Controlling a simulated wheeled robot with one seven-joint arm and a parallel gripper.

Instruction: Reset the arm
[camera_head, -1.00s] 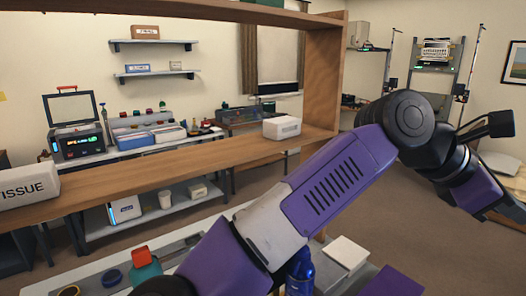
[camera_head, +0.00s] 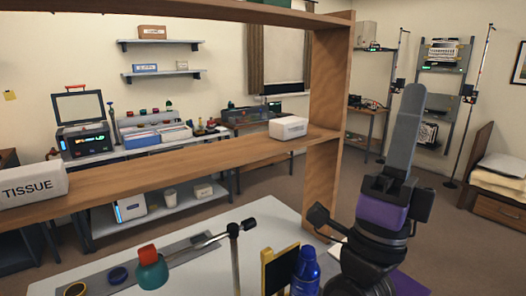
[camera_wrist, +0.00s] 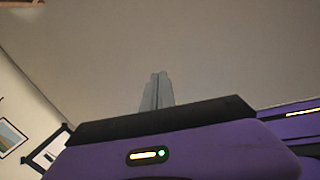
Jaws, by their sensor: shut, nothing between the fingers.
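My arm is folded up at the right of the head view. My gripper (camera_head: 412,92) points upward, its grey fingers together and nothing between them. In the wrist view the fingers (camera_wrist: 156,92) are also closed, standing against a plain pale surface, likely the ceiling. My gripper touches nothing in either view. Part of the bench behind my arm is hidden.
A wooden shelf (camera_head: 200,170) carries a tissue box (camera_head: 30,186) and a white box (camera_head: 288,127).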

